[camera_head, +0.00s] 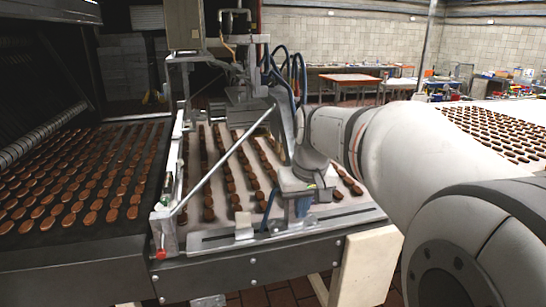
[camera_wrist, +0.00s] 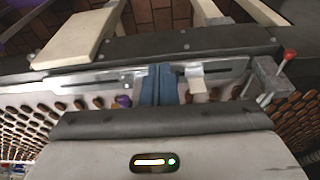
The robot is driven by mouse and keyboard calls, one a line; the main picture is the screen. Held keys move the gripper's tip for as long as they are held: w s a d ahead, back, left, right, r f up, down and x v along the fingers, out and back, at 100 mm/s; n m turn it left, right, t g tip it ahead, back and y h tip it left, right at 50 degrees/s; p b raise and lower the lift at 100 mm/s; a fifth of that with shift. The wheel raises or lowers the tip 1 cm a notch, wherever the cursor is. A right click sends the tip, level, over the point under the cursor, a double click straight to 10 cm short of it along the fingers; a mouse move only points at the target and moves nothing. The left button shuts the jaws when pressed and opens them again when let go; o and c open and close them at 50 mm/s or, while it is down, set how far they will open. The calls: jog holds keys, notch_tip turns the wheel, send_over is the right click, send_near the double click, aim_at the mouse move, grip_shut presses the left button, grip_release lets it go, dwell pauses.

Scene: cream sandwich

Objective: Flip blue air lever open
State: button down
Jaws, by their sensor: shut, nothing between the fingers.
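My gripper (camera_head: 303,209) hangs low over the near edge of the light conveyor, its fingers pointing down at the slotted metal rail. In the wrist view the blue-grey fingers (camera_wrist: 159,86) are together, with nothing held between them. A small blue-purple knob (camera_wrist: 123,101) shows just left of the fingers in the wrist view, apart from them. It may be the blue air lever; its shape and position are too small to read. I cannot make out the lever clearly in the head view, where my arm and gripper cover part of the rail.
Rows of brown biscuits lie on the conveyor (camera_head: 222,160) and on the dark belt (camera_head: 92,235) at left. A red knob (camera_head: 160,254) sits at the frame's near left corner and shows in the wrist view (camera_wrist: 289,55). A slanted metal rod (camera_head: 222,163) crosses left of my gripper.

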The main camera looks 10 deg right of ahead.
jog(key=w+d+r+p, duration=0.4)
jog(key=w+d+r, duration=0.7)
jog(key=w, duration=0.5)
jog(key=shift+d+r+p, duration=0.3)
jog(key=shift+d+r, duration=0.05)
jog(key=shift+d, duration=0.9)
jog(key=shift+t, duration=0.3)
jog(key=s+p+x, duration=0.1)
jog(key=p+x, duration=0.1)
jog(key=x, duration=1.2)
jog(key=shift+s+f, duration=0.1)
